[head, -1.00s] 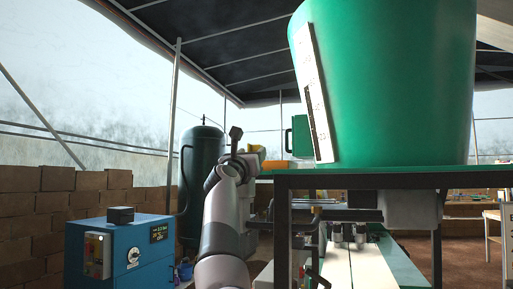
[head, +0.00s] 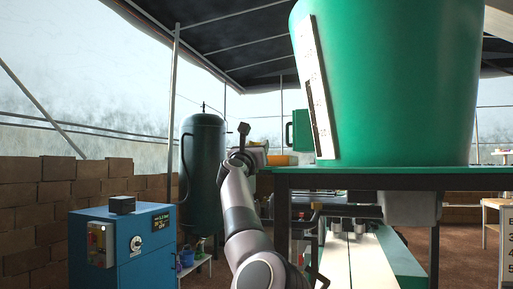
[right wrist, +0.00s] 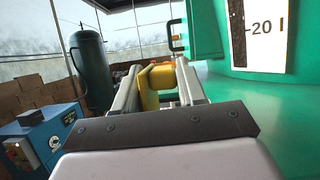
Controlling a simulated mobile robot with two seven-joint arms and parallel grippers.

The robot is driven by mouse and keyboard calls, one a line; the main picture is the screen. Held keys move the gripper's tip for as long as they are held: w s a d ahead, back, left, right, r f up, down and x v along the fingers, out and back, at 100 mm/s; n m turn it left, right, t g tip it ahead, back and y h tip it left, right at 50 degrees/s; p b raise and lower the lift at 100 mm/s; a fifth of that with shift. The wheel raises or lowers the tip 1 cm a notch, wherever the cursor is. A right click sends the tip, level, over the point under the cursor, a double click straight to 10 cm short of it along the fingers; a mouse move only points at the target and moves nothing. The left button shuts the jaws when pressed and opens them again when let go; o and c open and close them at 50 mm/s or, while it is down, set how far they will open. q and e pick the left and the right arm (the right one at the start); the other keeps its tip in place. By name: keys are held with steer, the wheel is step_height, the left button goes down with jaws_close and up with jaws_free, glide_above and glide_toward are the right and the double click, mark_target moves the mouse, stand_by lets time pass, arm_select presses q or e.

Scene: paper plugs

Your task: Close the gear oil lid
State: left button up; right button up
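A green upright panel with a handle (head: 301,131), which looks like the lid standing open, is at the back left of the green bench, partly hidden by the big green tank (head: 400,80). It also shows at the top of the right wrist view (right wrist: 204,28), with the handle on its left. My right gripper (head: 250,154) is in front of and left of the panel, apart from it. In the right wrist view my right gripper (right wrist: 160,75) has its fingers apart. A yellow block (right wrist: 158,78) shows between and beyond them; I see no clear grip on it. My left gripper is not in view.
The bench top (head: 390,170) lies right of my arm, under the tank. A blue control box (head: 122,245) stands at the left, with a dark cylinder tank (head: 204,165) behind. A machine with white strips (head: 350,260) is under the bench.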

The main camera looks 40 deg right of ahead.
jaws_close()
steer(key=shift+w+n, duration=0.2)
steer(key=shift+n, duration=0.1)
steer(key=shift+w+a+n+t+y+p, duration=0.25)
steer(key=shift+w+n+t+y+p, duration=0.25)
steer(key=shift+n, duration=0.5)
steer(key=shift+w+a+f+n+t+y+p, duration=0.1)
steer(key=shift+w+a+n+t+y+p, duration=0.25)
steer(key=shift+n, duration=0.9)
steer(key=shift+w+a+f+n+t+y+p, duration=0.15)
steer(key=shift+w+n+t+y+p, duration=0.3)
steer(key=shift+n, duration=0.75)
steer(key=shift+w+a+f+n+t+y+p, duration=0.1)
steer(key=shift+w+a+n+t+y+p, duration=0.3)
steer(key=shift+n, duration=0.85)
steer(key=shift+w+d, duration=0.15)
steer(key=shift+r, duration=0.1)
steer(key=o, duration=0.5)
jaws_free()
steer(key=shift+o, duration=0.2)
